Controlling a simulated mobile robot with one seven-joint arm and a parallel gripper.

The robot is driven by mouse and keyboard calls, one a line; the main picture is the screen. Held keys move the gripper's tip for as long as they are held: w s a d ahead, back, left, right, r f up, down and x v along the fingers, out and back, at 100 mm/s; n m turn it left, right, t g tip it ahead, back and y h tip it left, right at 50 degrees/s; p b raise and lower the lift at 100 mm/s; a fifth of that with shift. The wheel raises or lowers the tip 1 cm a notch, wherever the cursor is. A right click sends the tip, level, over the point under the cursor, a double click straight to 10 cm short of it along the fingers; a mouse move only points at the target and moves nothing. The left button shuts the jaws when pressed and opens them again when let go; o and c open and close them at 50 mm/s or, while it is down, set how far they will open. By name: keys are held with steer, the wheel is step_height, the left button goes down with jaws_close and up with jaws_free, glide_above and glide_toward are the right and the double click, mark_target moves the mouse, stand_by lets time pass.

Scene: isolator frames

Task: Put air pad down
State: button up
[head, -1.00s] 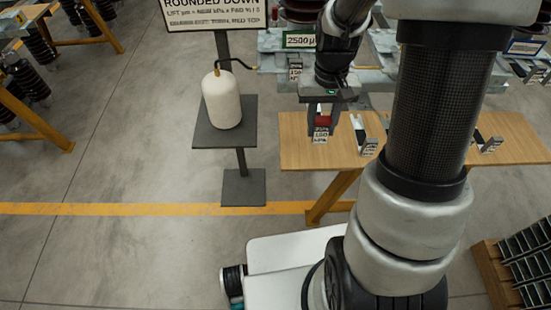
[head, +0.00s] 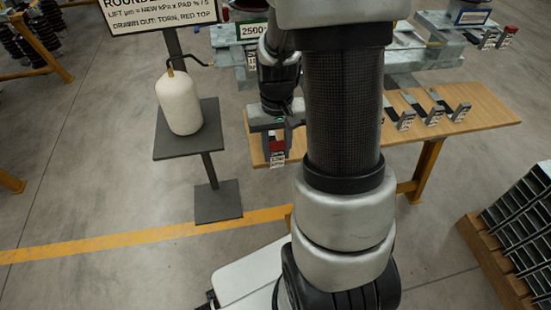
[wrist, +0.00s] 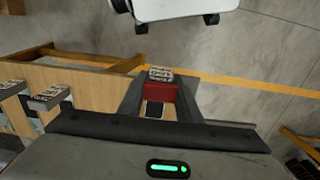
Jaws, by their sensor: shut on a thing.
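My gripper (head: 275,140) is shut on a small air pad (head: 277,160) with a red part and a pale printed label; the print is too small to read. In the wrist view the pad (wrist: 161,92) sits between the two fingers. In the head view, the gripper and pad appear over the left end of a wooden table (head: 480,112); I cannot tell how high above it. Several similar grey labelled pads (head: 404,121) lie on the table to the right. My arm hides part of the table.
A white bottle-shaped tank (head: 180,103) stands on a dark stand (head: 190,146) at left, below a sign (head: 158,12). A grey bench (head: 420,50) is behind the table, with a red-ended pad (head: 507,37) at its right.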

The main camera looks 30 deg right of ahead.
mark_target(276, 158)
steer(key=shift+f+b, duration=0.35)
steer(key=shift+f, duration=1.2)
steer(key=shift+f, duration=0.1)
steer(key=shift+f, duration=0.15)
steer(key=o, duration=1)
steer(key=shift+o, duration=0.2)
